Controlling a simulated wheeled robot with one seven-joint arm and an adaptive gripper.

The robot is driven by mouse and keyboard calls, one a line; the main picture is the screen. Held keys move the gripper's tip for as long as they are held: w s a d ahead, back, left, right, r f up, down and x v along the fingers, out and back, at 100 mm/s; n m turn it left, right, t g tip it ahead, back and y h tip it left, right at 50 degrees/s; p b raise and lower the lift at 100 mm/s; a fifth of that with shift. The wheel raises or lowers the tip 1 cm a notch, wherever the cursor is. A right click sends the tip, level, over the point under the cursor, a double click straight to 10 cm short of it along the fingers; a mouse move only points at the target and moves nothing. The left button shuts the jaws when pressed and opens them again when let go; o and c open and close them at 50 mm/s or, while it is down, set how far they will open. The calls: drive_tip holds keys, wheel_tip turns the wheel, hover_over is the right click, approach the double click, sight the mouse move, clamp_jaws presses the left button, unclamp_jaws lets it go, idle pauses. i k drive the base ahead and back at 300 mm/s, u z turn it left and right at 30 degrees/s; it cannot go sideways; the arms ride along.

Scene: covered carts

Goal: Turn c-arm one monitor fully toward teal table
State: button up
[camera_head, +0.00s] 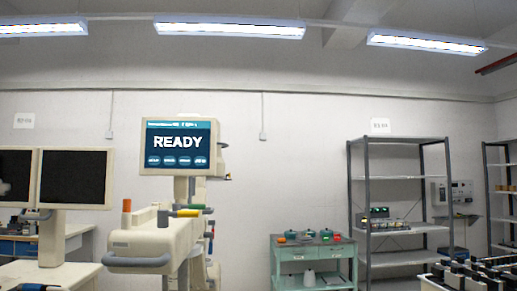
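The c-arm monitor (180,146) is a cream-framed screen reading "READY" on blue. It stands on a post above a cream cart body (152,240) with a front handle, left of centre in the head view. Its screen faces nearly straight toward my camera. The teal table (312,250) stands to the right of the cart against the back wall, with two drawers and small coloured items on top. My gripper is not in the frame.
A grey metal shelf (402,176) stands right of the teal table, with another at the right edge. Dark items on a surface (470,274) fill the lower right corner. Floor is barely visible.

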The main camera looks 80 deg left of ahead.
sight(180, 148)
drive_tip(key=i, duration=1.05)
drive_tip(key=u, duration=3.1)
drive_tip(key=i, duration=1.35)
drive_tip(key=u, duration=0.65)
